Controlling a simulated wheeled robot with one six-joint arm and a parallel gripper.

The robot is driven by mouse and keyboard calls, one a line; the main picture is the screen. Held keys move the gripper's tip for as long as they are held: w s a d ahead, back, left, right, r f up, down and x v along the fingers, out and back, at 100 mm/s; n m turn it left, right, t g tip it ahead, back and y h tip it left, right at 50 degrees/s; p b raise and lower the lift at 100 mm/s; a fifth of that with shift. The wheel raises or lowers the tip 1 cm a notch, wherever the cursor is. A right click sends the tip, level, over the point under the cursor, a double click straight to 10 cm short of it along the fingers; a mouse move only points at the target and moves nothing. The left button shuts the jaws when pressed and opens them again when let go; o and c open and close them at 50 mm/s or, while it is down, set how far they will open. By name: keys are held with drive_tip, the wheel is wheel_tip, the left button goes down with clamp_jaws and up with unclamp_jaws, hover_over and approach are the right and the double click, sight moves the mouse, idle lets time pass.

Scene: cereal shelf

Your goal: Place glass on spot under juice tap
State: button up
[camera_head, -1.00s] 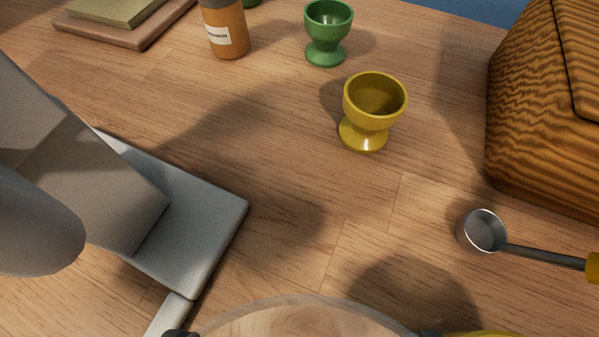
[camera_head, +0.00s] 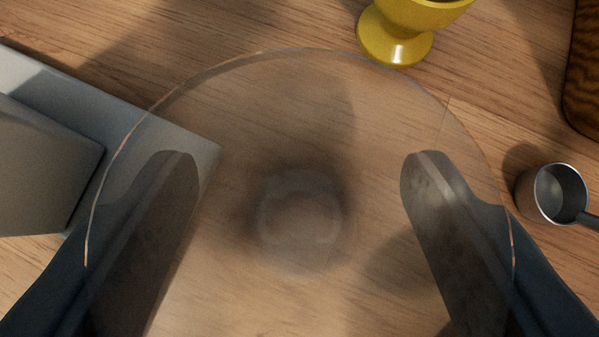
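The clear glass (camera_head: 300,110) fills the middle of the view, seen from above with its wide round rim nearest to me. Its small round base shows faintly through it. My gripper (camera_head: 300,157) has one dark finger on each side of the glass, below the rim. The fingers are seen partly through the glass and are shut on it. A grey fixture with a flat plate (camera_head: 60,90) and a block above it stands at the left, probably the juice dispenser. The plate's right corner shows through the glass's left side. The tap and the spot under it cannot be made out.
A yellow egg cup (camera_head: 397,35) stands just beyond the rim at the top. A metal measuring scoop (camera_head: 553,193) lies at the right. A dark wooden box (camera_head: 583,75) is at the right edge. Bare wooden table (camera_head: 210,30) shows at the top.

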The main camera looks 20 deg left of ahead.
drive_tip(key=shift+f, duration=0.1)
drive_tip(key=o, duration=1)
drive_tip(key=shift+o, duration=0.2)
drive_tip(key=shift+s+r, duration=0.2)
drive_tip(key=shift+r, duration=0.1)
drive_tip(key=v, duration=1.1)
drive_tip(key=shift+s+r, duration=0.15)
drive_tip(key=shift+s, duration=0.05)
drive_tip(key=shift+d+r, duration=0.1)
drive_tip(key=shift+d, duration=0.1)
